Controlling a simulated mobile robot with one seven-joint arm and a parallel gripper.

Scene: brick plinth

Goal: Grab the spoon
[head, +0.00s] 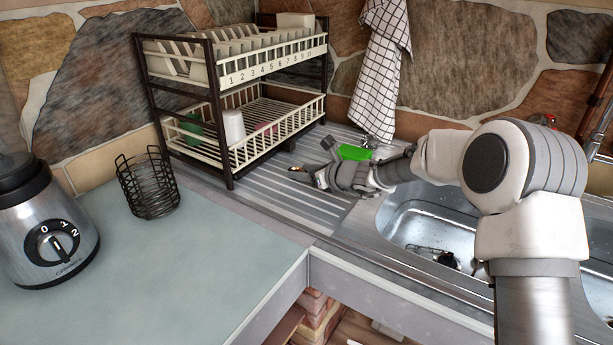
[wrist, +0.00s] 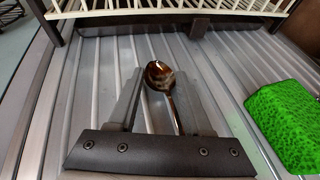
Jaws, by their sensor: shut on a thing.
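The spoon (wrist: 159,76) is dark, shiny metal. In the wrist view its bowl shows between the two fingers of my gripper (wrist: 161,92), with the handle running back toward the gripper's palm. My gripper is shut on the spoon, low over the ribbed metal drainboard (wrist: 239,62). In the head view my gripper (head: 308,175) is over the drainboard, to the right of the dish rack. The spoon cannot be made out clearly there.
A green sponge (wrist: 284,124) lies right of my gripper; it also shows in the head view (head: 354,152). A two-tier dish rack (head: 277,137) stands behind. The sink (head: 410,222) is to the right. A wire basket (head: 150,187) and blender base (head: 42,225) stand left.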

